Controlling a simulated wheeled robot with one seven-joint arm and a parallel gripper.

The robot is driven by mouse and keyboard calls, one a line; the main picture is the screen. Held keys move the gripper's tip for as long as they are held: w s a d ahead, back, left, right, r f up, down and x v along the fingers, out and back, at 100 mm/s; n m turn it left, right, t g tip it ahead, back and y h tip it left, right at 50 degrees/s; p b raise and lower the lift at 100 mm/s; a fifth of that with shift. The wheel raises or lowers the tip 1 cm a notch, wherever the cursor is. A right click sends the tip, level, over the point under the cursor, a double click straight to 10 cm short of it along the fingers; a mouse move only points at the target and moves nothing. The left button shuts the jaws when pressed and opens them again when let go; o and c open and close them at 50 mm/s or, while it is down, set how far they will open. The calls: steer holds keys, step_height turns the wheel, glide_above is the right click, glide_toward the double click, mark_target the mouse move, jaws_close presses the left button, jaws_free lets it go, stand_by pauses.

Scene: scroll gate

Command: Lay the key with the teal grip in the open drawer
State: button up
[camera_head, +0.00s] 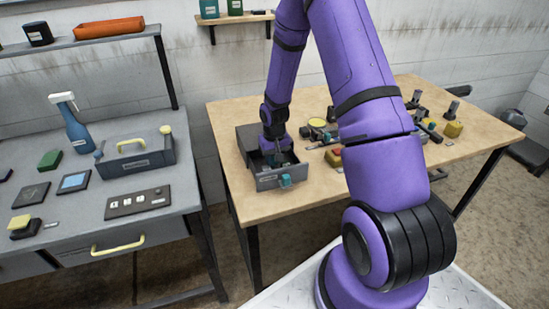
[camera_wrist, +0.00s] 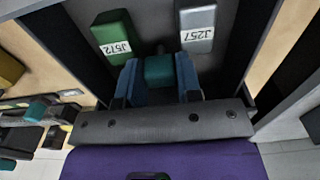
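The open drawer (camera_head: 265,183) juts from a dark grey cabinet on the wooden table. My gripper (camera_head: 279,155) reaches down into it. In the wrist view, my gripper's two blue fingers (camera_wrist: 159,80) sit on either side of a teal grip (camera_wrist: 160,70), with no clear gap. A short dark piece shows beyond the grip, and the rest of the key is hidden. A green tag marked J572 (camera_wrist: 114,36) and a grey tag marked J257 (camera_wrist: 198,27) lie on the drawer floor (camera_wrist: 155,14) ahead of the fingers. I cannot tell whether the key touches the floor.
Dark drawer walls (camera_wrist: 247,42) stand close on both sides. A teal knob (camera_head: 285,181) is on the drawer front. A grey bench (camera_head: 100,210) stands at left.

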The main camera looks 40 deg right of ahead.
steer(key=shift+o, duration=0.6)
steer(key=shift+s+a+f, duration=0.1)
steer(key=shift+s, duration=0.25)
steer(key=s+a+r, duration=0.1)
steer(key=a+r, duration=0.1)
steer(key=r, duration=0.9)
steer(key=s+a+r, duration=0.1)
steer(key=s+r, duration=0.1)
steer(key=r, duration=0.9)
steer(key=s+a+r+n+t, duration=0.1)
steer(key=s+a+r+t, duration=0.1)
steer(key=s+a+r, duration=0.3)
steer(key=s+a+r+n+t, duration=0.2)
steer(key=s+a+r, duration=0.3)
steer(key=s+r, duration=0.9)
steer(key=s+t, duration=0.1)
steer(key=s, duration=0.4)
steer(key=shift+s, duration=0.2)
